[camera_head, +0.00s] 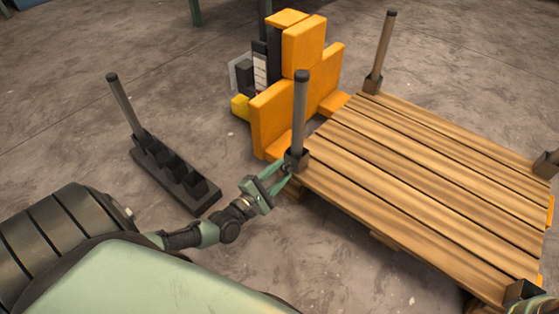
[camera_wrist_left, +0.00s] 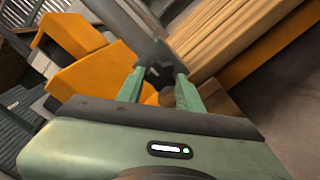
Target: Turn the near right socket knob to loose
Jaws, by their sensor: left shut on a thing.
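A wooden pallet (camera_head: 425,170) has dark sockets at its corners. The socket (camera_head: 297,160) at the pallet's left near corner, as pictured, holds an upright post (camera_head: 300,100). My left gripper (camera_head: 287,171) reaches this socket from the lower left. In the left wrist view, its green fingers (camera_wrist_left: 161,75) are shut on a dark star-shaped knob (camera_wrist_left: 159,76) on the socket's side. The knob is mostly hidden in the head view. Another socket (camera_head: 525,291) is at the picture's lower right corner of the pallet, empty; its knob is not visible.
A yellow-orange pallet truck (camera_head: 290,90) stands behind the gripped corner. A dark rack (camera_head: 175,175) with one post (camera_head: 122,103) lies on the floor to the left. Another post (camera_head: 382,50) stands at the far left corner. Floor between rack and pallet is clear.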

